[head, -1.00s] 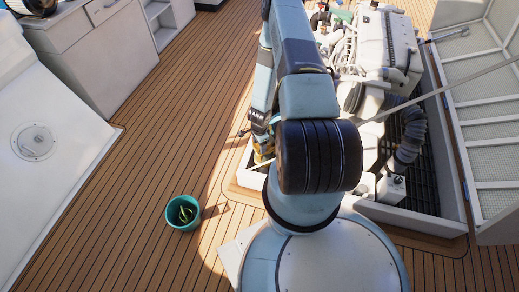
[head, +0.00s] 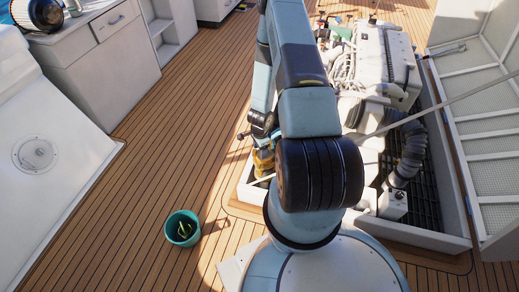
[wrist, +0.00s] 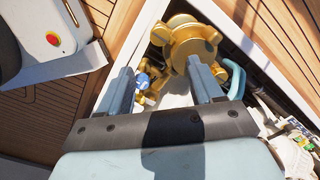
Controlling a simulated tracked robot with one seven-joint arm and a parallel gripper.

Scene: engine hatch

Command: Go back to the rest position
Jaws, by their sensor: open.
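My gripper (wrist: 160,66) is open in the wrist view, with its two grey-blue fingers apart and nothing held between them. A yellow brass fitting (wrist: 188,45) of the engine shows beyond the fingers, with a small blue part (wrist: 143,80) to its left. In the head view my arm folds forward over the hatch, and the dark end of the arm is just above the brass fitting (head: 263,160). The fingertips are mostly hidden there.
The open engine hatch has a white frame (head: 405,226) and holds the engine (head: 385,60) and a grey hose (head: 411,150). The raised hatch lid (head: 490,130) stands right. A teal bucket (head: 182,228) stands on the clear wooden deck, with white cabinets (head: 105,70) beyond.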

